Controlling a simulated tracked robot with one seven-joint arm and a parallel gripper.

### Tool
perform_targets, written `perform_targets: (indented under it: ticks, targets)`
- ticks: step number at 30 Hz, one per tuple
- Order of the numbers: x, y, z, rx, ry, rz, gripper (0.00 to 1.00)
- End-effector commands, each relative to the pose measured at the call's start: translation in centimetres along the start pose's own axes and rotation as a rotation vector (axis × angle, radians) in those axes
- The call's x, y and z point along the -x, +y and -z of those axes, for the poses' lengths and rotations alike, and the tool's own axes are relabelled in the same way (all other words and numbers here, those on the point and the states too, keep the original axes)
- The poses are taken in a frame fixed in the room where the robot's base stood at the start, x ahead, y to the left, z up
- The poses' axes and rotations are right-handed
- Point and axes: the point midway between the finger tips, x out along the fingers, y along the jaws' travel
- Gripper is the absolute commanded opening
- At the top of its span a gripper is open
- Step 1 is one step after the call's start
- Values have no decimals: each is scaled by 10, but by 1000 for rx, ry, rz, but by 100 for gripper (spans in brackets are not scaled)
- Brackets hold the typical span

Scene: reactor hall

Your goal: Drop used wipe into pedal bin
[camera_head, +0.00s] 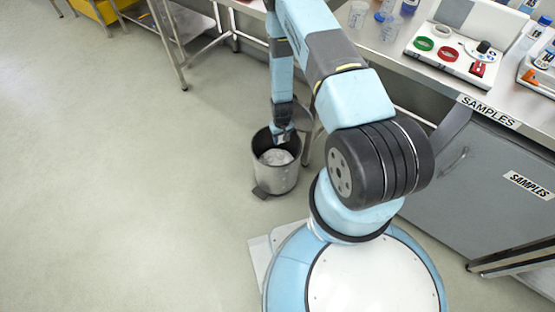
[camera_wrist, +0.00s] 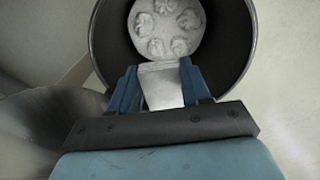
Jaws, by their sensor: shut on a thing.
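The metal pedal bin (camera_head: 277,182) stands open on the floor, its dark inside showing. My gripper (camera_head: 282,138) points down at the mouth of the bin. In the wrist view my gripper (camera_wrist: 158,72) has its blue fingers shut on a pale, flat used wipe (camera_wrist: 161,86). The dark bin wall (camera_wrist: 238,62) curves around beyond the fingers. Several crumpled pale lumps (camera_wrist: 168,30) lie on a light round surface inside the bin. I cannot tell how deep the fingertips are relative to the rim.
A steel bench (camera_head: 384,42) with a samples tray (camera_head: 455,62), bottles and beakers runs along the right. A grey cabinet (camera_head: 480,175) stands below it. Bench legs are close behind the bin. A yellow container (camera_head: 95,10) is at the top left. The floor to the left is clear.

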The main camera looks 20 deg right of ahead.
Motion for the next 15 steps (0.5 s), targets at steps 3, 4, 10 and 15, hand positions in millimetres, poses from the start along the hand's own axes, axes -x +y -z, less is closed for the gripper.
perform_targets:
  ticks: [3,4,10,15]
  targets:
    - [-14,2,-1,-5,-2,0,9]
    - [-17,3,-2,-6,-2,0,9]
    - [-36,4,-1,-8,-2,0,9]
    - [-44,4,-1,-8,-1,0,9]
